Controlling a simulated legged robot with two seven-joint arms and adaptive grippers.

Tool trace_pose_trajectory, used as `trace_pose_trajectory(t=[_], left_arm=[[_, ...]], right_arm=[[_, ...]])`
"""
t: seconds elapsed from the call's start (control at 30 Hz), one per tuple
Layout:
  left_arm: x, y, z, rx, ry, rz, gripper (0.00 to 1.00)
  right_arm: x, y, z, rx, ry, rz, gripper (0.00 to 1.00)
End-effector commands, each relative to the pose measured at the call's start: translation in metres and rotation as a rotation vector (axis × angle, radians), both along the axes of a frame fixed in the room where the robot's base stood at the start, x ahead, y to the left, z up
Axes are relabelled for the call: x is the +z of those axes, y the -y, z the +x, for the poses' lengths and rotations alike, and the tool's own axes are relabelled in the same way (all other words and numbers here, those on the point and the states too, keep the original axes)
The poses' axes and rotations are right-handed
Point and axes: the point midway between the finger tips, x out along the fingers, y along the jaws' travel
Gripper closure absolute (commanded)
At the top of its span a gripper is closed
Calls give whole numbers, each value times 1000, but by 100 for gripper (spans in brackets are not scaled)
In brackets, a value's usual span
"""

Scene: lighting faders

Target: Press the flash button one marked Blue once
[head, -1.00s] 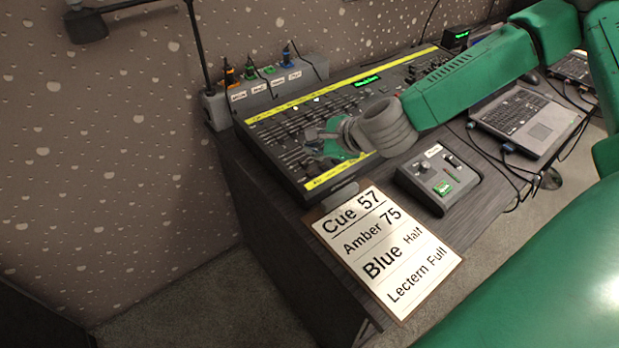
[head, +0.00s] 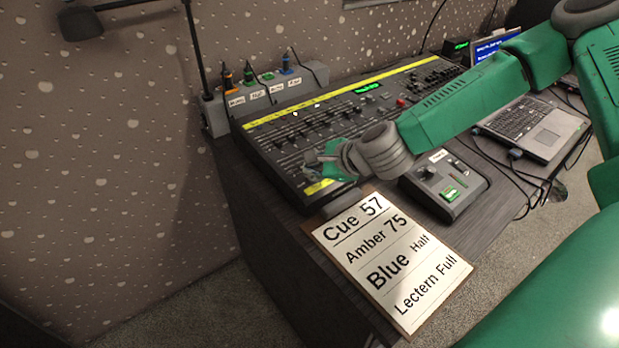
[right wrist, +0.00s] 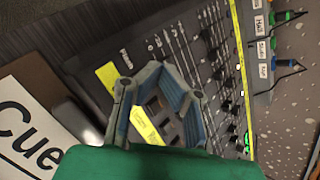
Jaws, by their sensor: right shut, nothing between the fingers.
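The lighting console (head: 285,150) lies on the desk, with rows of faders and yellow label strips. It also fills much of the right wrist view (right wrist: 205,50). My right gripper (head: 318,160) is shut and empty over the console's near end, by the front yellow strip (head: 318,186). In the right wrist view its blue-grey fingers (right wrist: 158,70) meet above the panel. Several dark square buttons (right wrist: 154,104) show between the finger links beside the strip. I cannot read which is marked Blue, and cannot tell whether the fingertips touch the panel. My left gripper is out of view.
A cue sheet (head: 392,262) reading "Blue Half" lies at the desk's front. A small control box (head: 446,190) with a green button sits right of my gripper. A laptop (head: 535,125) is farther right. A socket box (head: 268,92) with coloured plugs stands behind the console.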

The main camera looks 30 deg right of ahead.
Motion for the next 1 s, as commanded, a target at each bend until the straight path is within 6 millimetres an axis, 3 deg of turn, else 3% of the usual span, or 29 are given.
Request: trace_pose_trajectory(t=[1.0], left_arm=[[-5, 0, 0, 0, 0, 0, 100]], right_arm=[[-6, 1, 0, -1, -1, -1, 100]])
